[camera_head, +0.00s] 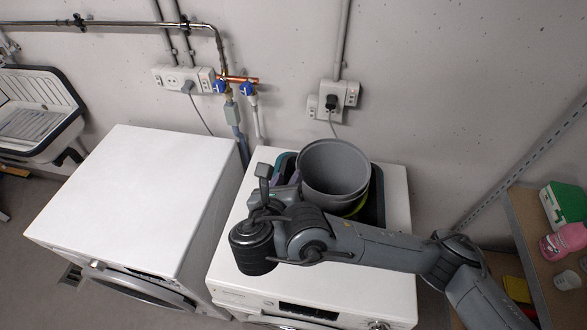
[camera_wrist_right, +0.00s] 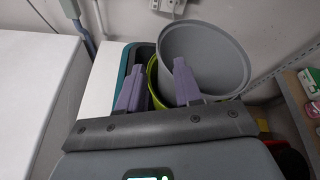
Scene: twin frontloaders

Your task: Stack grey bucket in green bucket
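The grey bucket (camera_head: 335,167) stands at the back of the right-hand machine, its open top up. It also shows in the right wrist view (camera_wrist_right: 222,62). Part of the green bucket (camera_head: 357,208) shows low beside and under the grey one; its yellow-green rim (camera_wrist_right: 153,78) curves along the grey bucket's left side in the wrist view. The grey bucket appears to be in the green bucket's opening; how deep is hidden. My right gripper (camera_wrist_right: 158,66) is open at the grey bucket's left side, one purple finger overlapping its opening, the other outside. My left gripper is not in view.
A dark teal-rimmed basket (camera_head: 377,192) surrounds the buckets. A second white machine (camera_head: 140,195) stands at left with a clear top. The wall with pipes and sockets is close behind. A wooden shelf (camera_head: 530,245) with bottles is at right.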

